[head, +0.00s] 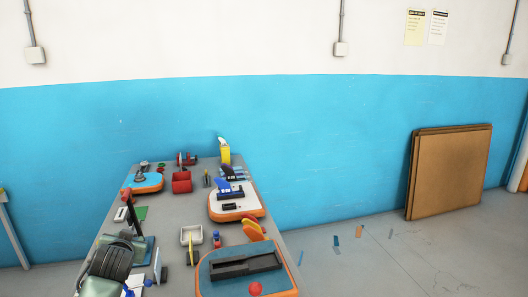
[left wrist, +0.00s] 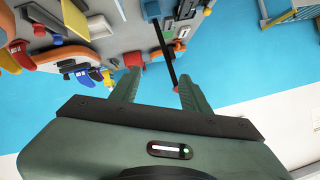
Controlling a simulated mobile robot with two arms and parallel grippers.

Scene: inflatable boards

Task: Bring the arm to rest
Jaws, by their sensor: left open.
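My left gripper (left wrist: 158,84) is open in the left wrist view, with its two green fingers spread and nothing between them. Beyond the fingertips, that view shows the table and its items tilted, with blue wall below. In the head view my left arm shows at the lower left, over the near left part of the table. Its dark round joint hides some of the table top, and the fingers are hard to make out there. My right gripper is in neither view.
The grey table (head: 178,212) holds an orange-edged blue board (head: 204,281), a white-topped board (head: 219,210), a small blue board (head: 152,187), a red bin (head: 181,183) and a white tray (head: 185,239).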

